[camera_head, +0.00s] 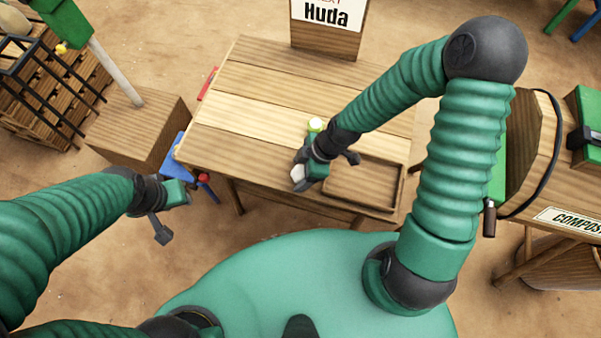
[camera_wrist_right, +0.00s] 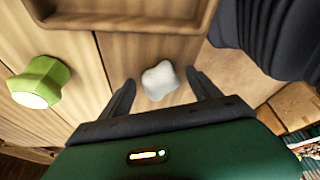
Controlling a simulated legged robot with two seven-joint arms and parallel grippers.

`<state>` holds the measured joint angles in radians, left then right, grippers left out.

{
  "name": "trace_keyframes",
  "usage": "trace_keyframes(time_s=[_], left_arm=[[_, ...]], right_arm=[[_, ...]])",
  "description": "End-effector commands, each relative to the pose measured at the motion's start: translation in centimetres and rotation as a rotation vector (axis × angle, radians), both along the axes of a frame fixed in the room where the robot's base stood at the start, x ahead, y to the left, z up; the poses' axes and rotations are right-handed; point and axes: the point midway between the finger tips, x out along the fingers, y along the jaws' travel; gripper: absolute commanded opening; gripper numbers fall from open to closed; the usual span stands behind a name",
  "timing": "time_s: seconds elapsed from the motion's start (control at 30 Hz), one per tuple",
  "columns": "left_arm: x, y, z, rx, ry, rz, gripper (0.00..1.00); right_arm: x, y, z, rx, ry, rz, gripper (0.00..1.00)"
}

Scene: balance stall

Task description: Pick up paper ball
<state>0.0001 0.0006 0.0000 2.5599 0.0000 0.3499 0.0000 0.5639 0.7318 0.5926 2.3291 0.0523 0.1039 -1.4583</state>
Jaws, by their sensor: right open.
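The paper ball (camera_head: 298,173) is a small white crumpled lump on the wooden table, near its front edge. In the right wrist view the paper ball (camera_wrist_right: 159,80) shows between the two dark fingertips of my right gripper (camera_wrist_right: 160,79), with a gap on each side. My right gripper (camera_head: 317,168) is open and over the table's front, close to the ball, and partly hides it in the head view. My left gripper (camera_head: 175,212) is left of the table, away from the ball; its jaw opening is unclear.
A lime-green object with a pale top (camera_head: 315,125) stands on the table (camera_head: 255,85) behind the gripper. A shallow wooden tray (camera_head: 362,190) is right of the ball. A wooden block (camera_head: 140,130) and blue item (camera_head: 178,155) are at left; a compost bin (camera_head: 535,160) is at right.

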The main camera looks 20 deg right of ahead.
Motion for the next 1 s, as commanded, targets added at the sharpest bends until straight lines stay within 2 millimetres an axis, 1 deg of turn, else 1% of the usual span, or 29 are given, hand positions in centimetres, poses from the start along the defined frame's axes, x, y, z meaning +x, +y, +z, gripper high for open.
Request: trace_keyframes(time_s=[0.17,0.63,0.67,0.87,1.0], left_arm=[[0.01,0.00,0.09,0.000,-0.001,0.000,0.36],[0.00,0.00,0.07,0.000,0.000,0.000,0.36],[0.00,0.00,0.08,0.000,0.000,0.000,0.36],[0.00,0.00,0.09,0.000,0.000,0.000,0.36],[0.01,0.00,0.32,0.000,0.000,0.000,0.36]], right_arm=[[-0.09,-0.02,0.11,0.000,-0.001,0.000,0.72],[-0.01,-0.05,0.09,0.000,-0.001,-0.001,0.10],[-0.01,-0.05,0.09,0.000,-0.001,-0.001,0.08],[-0.01,-0.04,0.13,0.000,0.000,-0.001,0.08],[0.03,-0.07,0.74,0.000,-0.001,-0.002,0.08]])
